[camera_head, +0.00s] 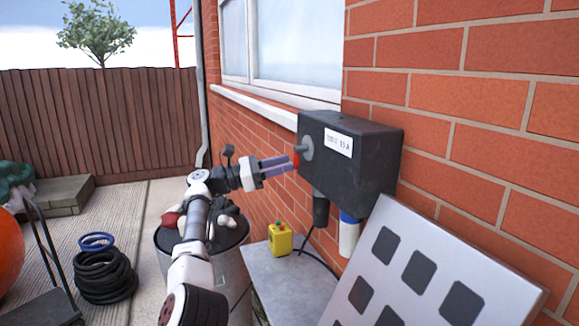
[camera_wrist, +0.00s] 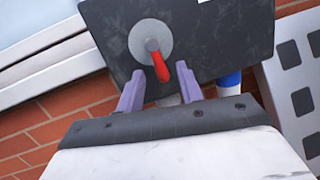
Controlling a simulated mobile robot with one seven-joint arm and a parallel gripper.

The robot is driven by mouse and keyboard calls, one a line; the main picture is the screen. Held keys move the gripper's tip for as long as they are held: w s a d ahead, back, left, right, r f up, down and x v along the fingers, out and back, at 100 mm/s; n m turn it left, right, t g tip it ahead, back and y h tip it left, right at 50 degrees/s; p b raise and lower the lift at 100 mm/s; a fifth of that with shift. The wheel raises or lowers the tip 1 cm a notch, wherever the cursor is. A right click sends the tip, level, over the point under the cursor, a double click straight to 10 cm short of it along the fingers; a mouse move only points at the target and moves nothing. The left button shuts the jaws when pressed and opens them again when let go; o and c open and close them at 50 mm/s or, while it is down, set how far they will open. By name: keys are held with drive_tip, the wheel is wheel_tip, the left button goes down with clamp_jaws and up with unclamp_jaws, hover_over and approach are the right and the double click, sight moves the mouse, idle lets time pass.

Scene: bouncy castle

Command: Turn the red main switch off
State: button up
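The red main switch is a red lever on a round grey disc (camera_wrist: 150,40), on the face of a dark box (camera_head: 352,165) fixed to the brick wall. In the wrist view the red lever (camera_wrist: 161,69) points downward, tilted slightly to the right. It also shows in the head view (camera_head: 296,158), partly hidden by the fingers. My gripper (camera_head: 291,163) is open in front of the box. In the wrist view its two purple fingertips stand either side of the lever's lower end, with a visible gap on both sides.
A plug with a cable (camera_head: 320,210) and a blue-white connector (camera_head: 349,234) hang under the box. Below are a yellow control box (camera_head: 279,239) on a grey surface and a white panel with dark squares (camera_head: 425,275). A window ledge (camera_head: 270,107) lies left of the box.

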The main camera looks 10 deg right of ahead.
drive_tip(key=shift+v, duration=2.4)
